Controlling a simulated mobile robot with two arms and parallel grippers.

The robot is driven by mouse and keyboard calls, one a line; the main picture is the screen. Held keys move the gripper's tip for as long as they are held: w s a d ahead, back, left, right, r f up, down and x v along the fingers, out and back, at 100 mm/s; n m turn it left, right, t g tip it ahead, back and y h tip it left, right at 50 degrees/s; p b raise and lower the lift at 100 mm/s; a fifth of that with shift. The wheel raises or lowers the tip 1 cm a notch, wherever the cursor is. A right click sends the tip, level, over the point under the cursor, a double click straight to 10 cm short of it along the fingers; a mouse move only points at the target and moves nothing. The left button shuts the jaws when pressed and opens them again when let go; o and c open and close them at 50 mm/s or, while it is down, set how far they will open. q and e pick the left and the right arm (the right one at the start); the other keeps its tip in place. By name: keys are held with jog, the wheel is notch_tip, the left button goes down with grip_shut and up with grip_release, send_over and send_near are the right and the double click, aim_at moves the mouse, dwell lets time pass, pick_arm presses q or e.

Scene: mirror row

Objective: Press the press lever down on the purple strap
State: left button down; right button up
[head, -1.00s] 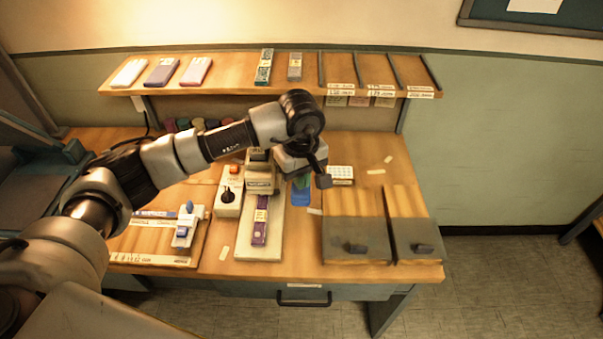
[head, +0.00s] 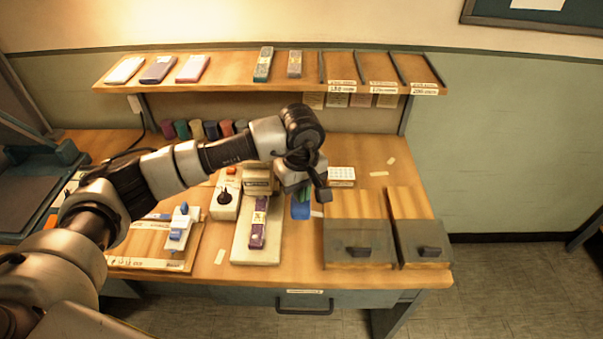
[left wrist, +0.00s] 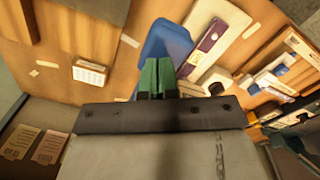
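The purple strap (head: 258,228) lies on the pale base plate (head: 242,250) of the press (head: 258,182), its far end running toward the press head. The strap also shows in the left wrist view (left wrist: 208,42). A black-knobbed lever (head: 224,196) stands on a white box left of the press; I cannot tell whether it is the press lever. My left gripper (head: 303,192) hangs right of the press head, apart from the strap. Its green fingers (left wrist: 157,78) look closed together with nothing clear between them. My right gripper is not in view.
A blue item (head: 300,210) lies below my left gripper. Two lidded boxes (head: 358,240) stand to the right. A fixture with a blue clamp (head: 180,222) is at the left.

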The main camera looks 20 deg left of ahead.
pick_arm(q)
jog(key=shift+f+b, duration=2)
jog(key=shift+f, duration=0.3)
jog(key=shift+r, duration=0.1)
notch_tip(320, 180, up, 5)
jog(key=p, duration=0.2)
jog(key=shift+w+p, duration=0.1)
jog(key=shift+p, duration=0.25)
notch_tip(320, 180, up, 10)
jog(key=p, duration=0.4)
